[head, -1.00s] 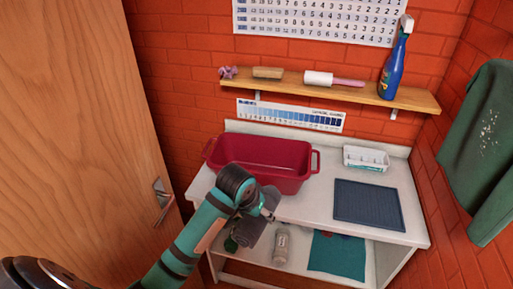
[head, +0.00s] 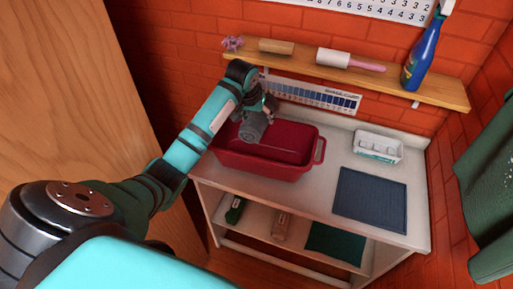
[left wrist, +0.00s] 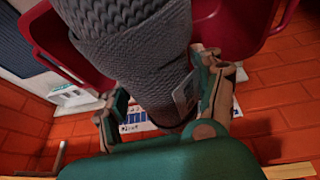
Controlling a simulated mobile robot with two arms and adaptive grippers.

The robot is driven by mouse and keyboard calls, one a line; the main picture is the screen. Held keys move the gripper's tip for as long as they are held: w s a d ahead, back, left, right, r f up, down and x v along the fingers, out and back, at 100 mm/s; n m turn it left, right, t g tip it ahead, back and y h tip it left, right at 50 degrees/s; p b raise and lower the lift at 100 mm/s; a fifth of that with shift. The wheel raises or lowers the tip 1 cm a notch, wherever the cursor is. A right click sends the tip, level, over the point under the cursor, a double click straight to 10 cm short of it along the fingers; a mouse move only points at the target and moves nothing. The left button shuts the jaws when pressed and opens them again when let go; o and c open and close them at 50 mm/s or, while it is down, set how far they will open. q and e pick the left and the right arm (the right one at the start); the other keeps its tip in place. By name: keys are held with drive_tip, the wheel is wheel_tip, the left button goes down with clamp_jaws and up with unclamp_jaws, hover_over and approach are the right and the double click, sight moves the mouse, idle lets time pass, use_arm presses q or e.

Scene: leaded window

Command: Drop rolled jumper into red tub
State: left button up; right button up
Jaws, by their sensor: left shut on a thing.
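The rolled jumper (head: 253,125) is a grey knitted roll. In the left wrist view the jumper (left wrist: 135,50) fills the upper middle, between the two fingers. My left gripper (head: 264,107) is shut on it; the gripper (left wrist: 160,108) also shows in the left wrist view. The red tub (head: 262,167) stands on the white table, and its red wall (left wrist: 60,47) shows behind the jumper in the wrist view. In the head view the jumper hangs over the left part of the tub's opening. Its exact height above the tub floor is hard to tell. My right gripper is not in view.
The white table (head: 310,197) also bears a white divided box (head: 378,147) and a dark blue mat (head: 370,198). A wooden shelf (head: 390,82) with a blue bottle (head: 422,55) is on the brick wall above. A lower shelf holds several items.

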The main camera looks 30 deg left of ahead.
use_arm(q)
drive_tip(key=f, duration=0.3)
drive_tip(key=shift+w+f, duration=0.1)
drive_tip(key=shift+w, duration=0.15)
drive_tip(key=shift+f, duration=0.15)
drive_tip(key=shift+s, duration=0.1)
drive_tip(key=o, duration=1.5)
drive_tip(key=v, duration=1.2)
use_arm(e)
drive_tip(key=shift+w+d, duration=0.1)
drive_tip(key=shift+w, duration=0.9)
